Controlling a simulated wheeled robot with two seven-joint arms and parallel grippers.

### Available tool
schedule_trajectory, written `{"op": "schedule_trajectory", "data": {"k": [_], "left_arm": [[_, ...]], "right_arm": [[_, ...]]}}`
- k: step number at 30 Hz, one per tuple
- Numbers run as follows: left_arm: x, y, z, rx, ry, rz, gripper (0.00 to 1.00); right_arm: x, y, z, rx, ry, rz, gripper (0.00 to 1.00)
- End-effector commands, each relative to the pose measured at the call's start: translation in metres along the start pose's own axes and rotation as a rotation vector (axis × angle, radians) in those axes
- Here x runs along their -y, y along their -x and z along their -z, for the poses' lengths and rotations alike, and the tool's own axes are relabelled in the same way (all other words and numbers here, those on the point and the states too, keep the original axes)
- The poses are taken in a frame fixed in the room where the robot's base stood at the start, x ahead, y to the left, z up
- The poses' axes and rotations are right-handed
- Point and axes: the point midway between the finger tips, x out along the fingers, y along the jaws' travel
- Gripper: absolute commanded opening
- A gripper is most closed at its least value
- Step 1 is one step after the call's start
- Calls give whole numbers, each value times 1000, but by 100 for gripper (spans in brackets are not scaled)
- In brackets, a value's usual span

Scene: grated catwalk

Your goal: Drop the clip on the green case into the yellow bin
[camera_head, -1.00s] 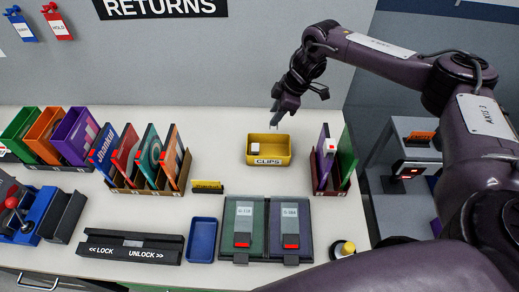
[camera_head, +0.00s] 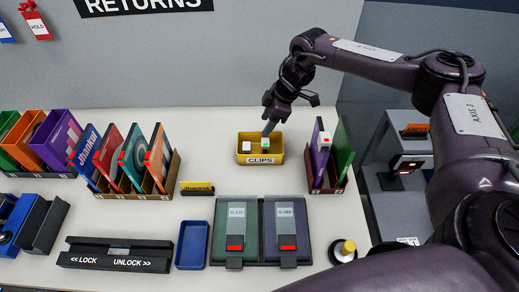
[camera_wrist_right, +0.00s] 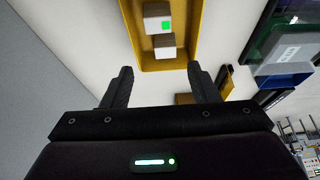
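The yellow bin (camera_head: 243,157) marked CLIPS stands on the counter. Two white clips are in it: a plain-looking one (camera_head: 247,148) at left and one with a green mark (camera_head: 264,143) at right. The wrist view shows the green-marked clip (camera_wrist_right: 153,17) and the other clip (camera_wrist_right: 165,48) inside the bin's yellow walls (camera_wrist_right: 193,30). My right gripper (camera_head: 267,131) points down over the bin; its fingers (camera_wrist_right: 160,84) are spread with nothing between them. A green case (camera_head: 343,155) stands in the right-hand rack, with no clip visible on it. My left gripper is out of view.
A purple case (camera_head: 316,150) beside the green one carries a white clip with a red mark (camera_head: 324,141). Racks of coloured cases (camera_head: 135,158) stand at left. A blue tray (camera_head: 192,245), lock bar (camera_head: 115,254) and two-panel holder (camera_head: 262,247) lie in front.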

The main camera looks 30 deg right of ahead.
Motion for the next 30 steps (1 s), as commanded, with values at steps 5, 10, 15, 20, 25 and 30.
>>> {"op": "schedule_trajectory", "data": {"k": [5, 10, 15, 20, 25, 30], "left_arm": [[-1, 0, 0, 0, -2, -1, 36], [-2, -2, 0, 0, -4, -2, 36], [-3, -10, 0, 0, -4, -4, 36], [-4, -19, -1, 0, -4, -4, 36], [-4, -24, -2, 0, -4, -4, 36], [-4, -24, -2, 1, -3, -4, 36]], "right_arm": [[0, 0, 0, 0, 0, 0, 59], [0, 2, 0, 0, -1, 0, 59], [-1, 23, -1, -2, -1, -4, 59], [-1, 51, -1, -2, 0, -3, 59], [0, 72, 0, 0, 0, -1, 59], [0, 78, 0, 0, 1, 0, 59]]}}
